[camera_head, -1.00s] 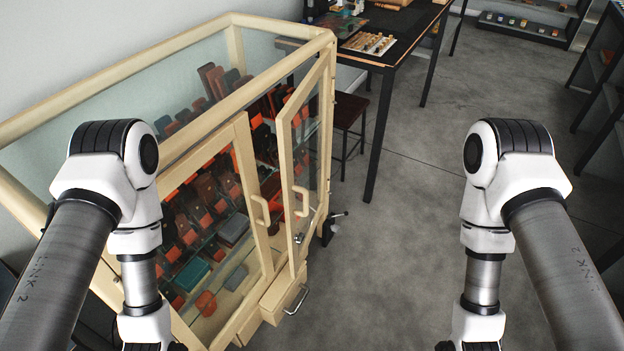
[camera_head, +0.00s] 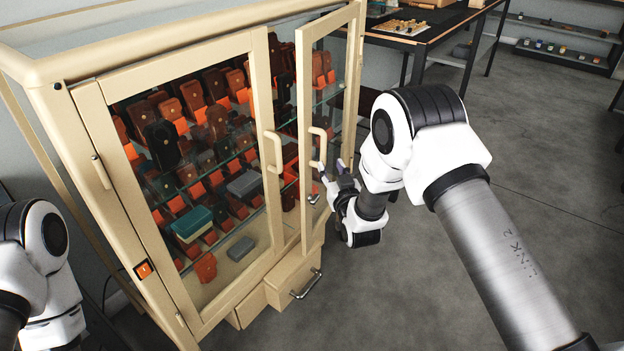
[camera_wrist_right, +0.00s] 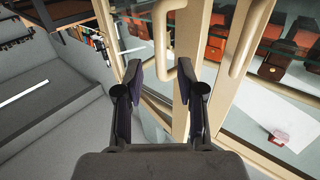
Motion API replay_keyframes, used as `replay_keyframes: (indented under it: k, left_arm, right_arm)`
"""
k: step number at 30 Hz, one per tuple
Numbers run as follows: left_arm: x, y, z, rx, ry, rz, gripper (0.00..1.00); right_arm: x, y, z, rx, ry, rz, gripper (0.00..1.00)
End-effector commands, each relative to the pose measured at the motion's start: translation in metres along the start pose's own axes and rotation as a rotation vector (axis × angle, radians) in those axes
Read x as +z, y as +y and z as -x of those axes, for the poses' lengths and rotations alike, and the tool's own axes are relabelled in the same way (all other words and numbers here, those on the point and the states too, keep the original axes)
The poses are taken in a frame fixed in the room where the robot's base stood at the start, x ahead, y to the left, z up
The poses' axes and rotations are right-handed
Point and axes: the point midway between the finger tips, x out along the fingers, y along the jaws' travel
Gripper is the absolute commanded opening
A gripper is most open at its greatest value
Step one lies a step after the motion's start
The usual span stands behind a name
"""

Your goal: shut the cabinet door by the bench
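The cream cabinet (camera_head: 145,40) has two glass doors. Its left door (camera_head: 262,100) looks shut. Its right door (camera_head: 306,100) stands ajar, with its free edge out from the frame. A cream loop handle (camera_head: 319,150) is on the right door, and another (camera_head: 275,152) is on the left door. My right gripper (camera_head: 328,180) is just by the right door's handle, partly hidden by my own arm. In the right wrist view its two fingers (camera_wrist_right: 161,72) are apart, with a cream handle (camera_wrist_right: 160,40) just beyond and between the tips. Contact is unclear. My left gripper is out of view.
A black bench (camera_head: 440,35) stands behind the cabinet at the right. A drawer (camera_head: 290,285) with a metal handle juts below the right door. Several cases fill the glass shelves. The grey floor (camera_head: 540,180) to the right is clear.

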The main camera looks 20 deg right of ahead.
Motion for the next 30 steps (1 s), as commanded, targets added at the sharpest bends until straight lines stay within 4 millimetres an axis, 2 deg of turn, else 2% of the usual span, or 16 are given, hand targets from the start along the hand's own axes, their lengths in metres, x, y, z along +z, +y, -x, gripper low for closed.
replay_keyframes:
  k: [5, 16, 17, 18, 20, 26, 30]
  left_arm:
    - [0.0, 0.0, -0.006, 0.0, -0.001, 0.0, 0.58]
    - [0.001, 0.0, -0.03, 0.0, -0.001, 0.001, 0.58]
    - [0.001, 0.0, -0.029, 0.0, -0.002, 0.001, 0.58]
    - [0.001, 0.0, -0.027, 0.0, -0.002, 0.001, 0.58]
    - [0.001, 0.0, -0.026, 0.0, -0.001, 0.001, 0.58]
    - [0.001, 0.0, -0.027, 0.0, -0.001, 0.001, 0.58]
    - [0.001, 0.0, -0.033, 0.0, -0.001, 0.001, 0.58]
  right_arm:
    - [0.0, 0.0, -0.019, 0.0, 0.001, 0.0, 0.39]
    - [0.002, 0.0, -0.074, 0.0, 0.0, 0.0, 0.39]
    - [0.001, 0.0, -0.076, 0.0, -0.003, 0.0, 0.35]
    - [-0.001, 0.0, -0.075, 0.0, -0.005, 0.0, 0.21]
    - [-0.001, 0.0, -0.075, 0.0, -0.005, 0.0, 0.0]
    - [-0.001, 0.0, -0.075, 0.0, -0.003, 0.0, 0.0]
    - [0.0, -0.008, -0.082, 0.0, 0.001, 0.001, 0.0]
